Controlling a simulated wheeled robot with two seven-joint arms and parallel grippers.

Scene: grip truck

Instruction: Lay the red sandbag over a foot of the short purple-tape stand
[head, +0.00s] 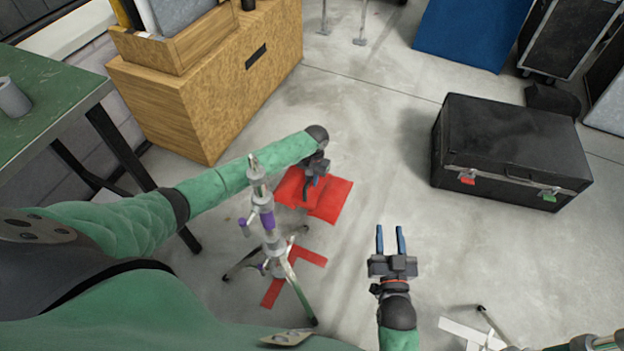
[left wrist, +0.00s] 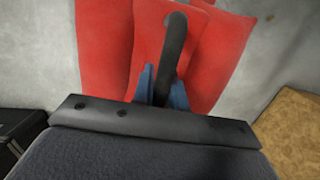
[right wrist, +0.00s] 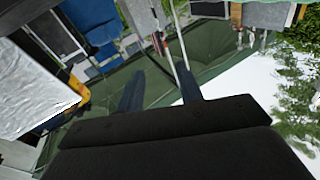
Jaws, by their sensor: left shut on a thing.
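The red sandbag (head: 329,202) has two flat halves and a black strap handle. My left gripper (head: 314,184) is shut on the handle (left wrist: 174,50) at the top of the bag, and the red halves (left wrist: 105,60) hang or lie beyond the fingers in the left wrist view. I cannot tell if the bag touches the floor. The short stand with purple tape (head: 267,219) stands just left of and nearer than the bag, its feet (head: 300,292) spread on the floor. My right gripper (head: 391,242) is open and empty, right of the stand; its fingers show in the right wrist view (right wrist: 165,92).
Red tape marks (head: 272,292) lie on the floor around the stand. A black case (head: 510,150) stands at right, a wooden chest (head: 215,85) at upper left, a green table (head: 40,95) at left. Another stand (head: 490,325) is at bottom right. The middle floor is clear.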

